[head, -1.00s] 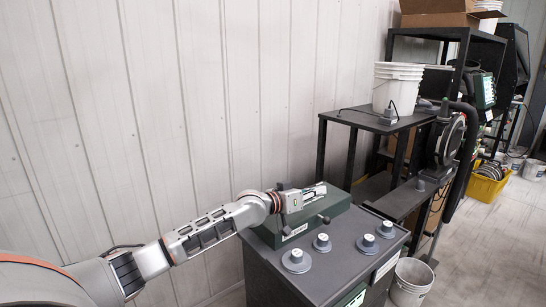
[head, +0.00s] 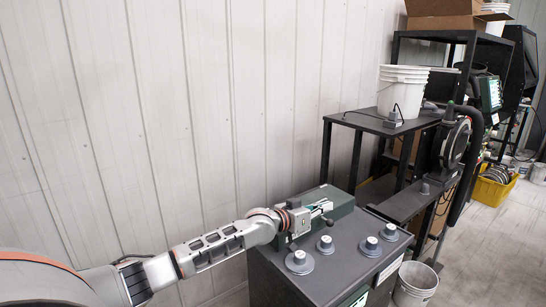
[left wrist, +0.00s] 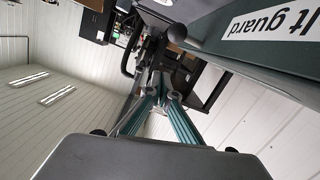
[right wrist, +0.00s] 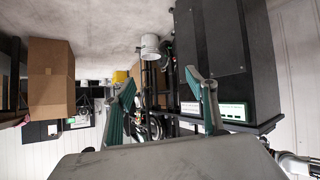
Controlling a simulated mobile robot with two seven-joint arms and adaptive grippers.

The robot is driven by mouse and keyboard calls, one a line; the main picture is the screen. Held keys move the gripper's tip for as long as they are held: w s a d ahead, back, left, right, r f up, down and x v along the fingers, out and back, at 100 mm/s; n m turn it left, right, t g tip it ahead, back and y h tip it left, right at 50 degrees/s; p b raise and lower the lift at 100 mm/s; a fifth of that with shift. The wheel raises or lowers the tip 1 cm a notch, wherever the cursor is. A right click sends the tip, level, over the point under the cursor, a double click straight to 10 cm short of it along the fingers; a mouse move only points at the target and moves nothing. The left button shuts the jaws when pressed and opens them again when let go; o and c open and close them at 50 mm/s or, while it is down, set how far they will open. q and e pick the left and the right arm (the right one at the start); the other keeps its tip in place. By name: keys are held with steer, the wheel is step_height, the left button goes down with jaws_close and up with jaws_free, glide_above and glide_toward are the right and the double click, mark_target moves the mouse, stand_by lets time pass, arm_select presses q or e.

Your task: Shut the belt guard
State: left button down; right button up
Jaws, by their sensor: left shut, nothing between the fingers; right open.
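The belt guard (head: 338,195) is a dark green box-shaped cover on top of a dark grey cabinet (head: 330,268) in the head view. Its white label reading "lt guard" (left wrist: 262,32) and a dark round knob (left wrist: 177,34) show in the left wrist view. My left gripper (head: 326,207) is shut and empty, over the near side of the guard. It hides part of the guard; I cannot tell whether it touches it or how far the guard stands open. My right gripper (right wrist: 165,90) is open and empty, away from the guard.
Several grey round knobs (head: 326,245) stand on the cabinet top close to the guard. A ribbed wall (head: 150,120) rises behind. A shelf with a white bucket (head: 402,90) stands to the right. Another white bucket (head: 416,280) is on the floor beside the cabinet.

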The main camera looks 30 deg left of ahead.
arm_select(q)
steer(key=shift+r, duration=0.1)
steer(key=s+a+r+p, duration=0.2)
steer(key=s+r, duration=0.3)
steer(key=s, duration=0.5)
steer(key=shift+a+p, duration=0.25)
steer(key=shift+p, duration=0.65)
arm_select(e)
steer(key=shift+s+d+r+h, duration=0.4)
steer(key=shift+s+d+r, duration=0.3)
steer(key=shift+s+d, duration=0.15)
